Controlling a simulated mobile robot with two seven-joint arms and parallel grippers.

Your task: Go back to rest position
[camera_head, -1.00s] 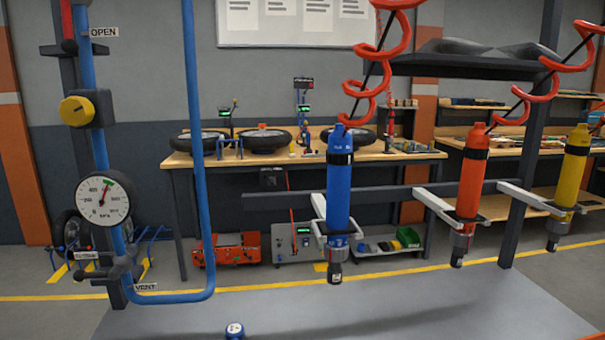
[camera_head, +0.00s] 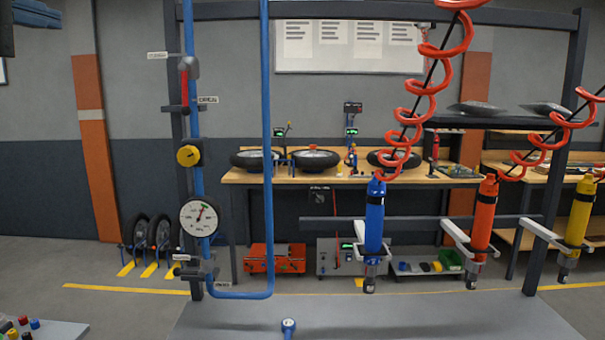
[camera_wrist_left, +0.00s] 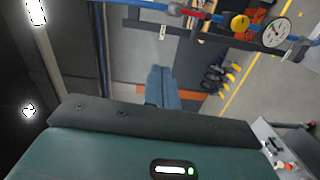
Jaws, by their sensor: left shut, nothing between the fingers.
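My right gripper is in neither view. The blue tool (camera_head: 374,222), orange tool (camera_head: 484,220) and yellow tool (camera_head: 580,215) hang upright in their holders on the right.
A blue pipe (camera_head: 268,150) with a pressure gauge (camera_head: 199,217) and yellow knob (camera_head: 188,156) stands left of centre. Red coiled hoses (camera_head: 408,115) hang above the tools. A grey worktop (camera_head: 400,318) lies in front. A tray (camera_head: 62,332) with coloured pieces is lower left.

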